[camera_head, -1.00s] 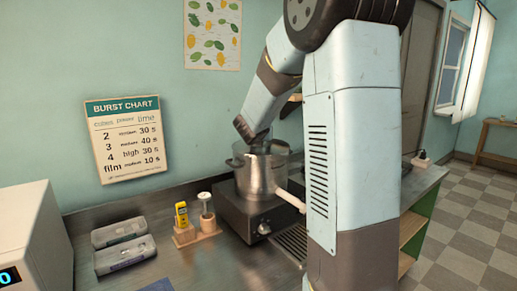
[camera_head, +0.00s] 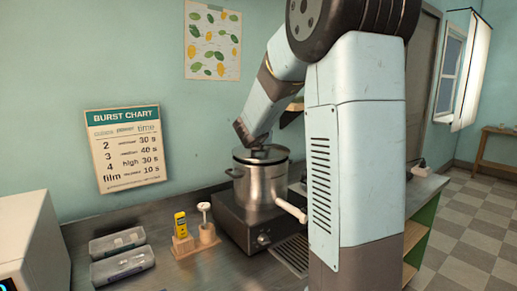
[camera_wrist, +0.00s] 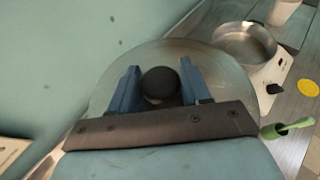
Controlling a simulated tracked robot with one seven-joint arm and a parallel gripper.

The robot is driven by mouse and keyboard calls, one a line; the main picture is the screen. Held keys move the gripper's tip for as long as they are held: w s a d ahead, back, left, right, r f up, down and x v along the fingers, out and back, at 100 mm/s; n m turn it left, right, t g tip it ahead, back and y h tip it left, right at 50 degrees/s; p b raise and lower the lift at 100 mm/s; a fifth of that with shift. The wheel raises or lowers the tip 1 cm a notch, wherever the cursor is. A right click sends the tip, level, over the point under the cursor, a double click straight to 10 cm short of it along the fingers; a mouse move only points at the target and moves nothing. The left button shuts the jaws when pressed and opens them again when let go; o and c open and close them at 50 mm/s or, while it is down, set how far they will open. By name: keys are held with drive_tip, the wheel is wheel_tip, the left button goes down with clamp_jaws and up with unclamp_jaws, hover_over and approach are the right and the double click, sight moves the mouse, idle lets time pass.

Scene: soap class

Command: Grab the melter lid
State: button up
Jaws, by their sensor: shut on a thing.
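The melter pot (camera_head: 262,186) is a steel pot with a pale side handle, standing on a dark heating base (camera_head: 250,222). The melter lid (camera_head: 250,157) is a round grey disc at the pot's top. I cannot tell whether it rests on the rim or is just above it. In the wrist view the lid (camera_wrist: 112,92) fills the middle, with its round black knob (camera_wrist: 160,84) between my blue fingers. My gripper (camera_wrist: 160,82) is shut on this knob. In the head view my arm comes down onto the lid from above, and the fingertips are hard to make out.
A yellow thermometer-like tool (camera_head: 181,224) and a white-topped tool (camera_head: 205,213) stand in wooden holders left of the base. Grey trays (camera_head: 122,266) lie further left. A burst chart (camera_head: 125,148) hangs on the wall. A steel pan (camera_wrist: 244,43) shows in the wrist view.

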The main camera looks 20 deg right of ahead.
drive_tip(key=s+d+r, duration=0.3)
drive_tip(key=s+r, duration=0.8)
drive_tip(key=s, duration=0.2)
drive_tip(key=shift+s, duration=0.35)
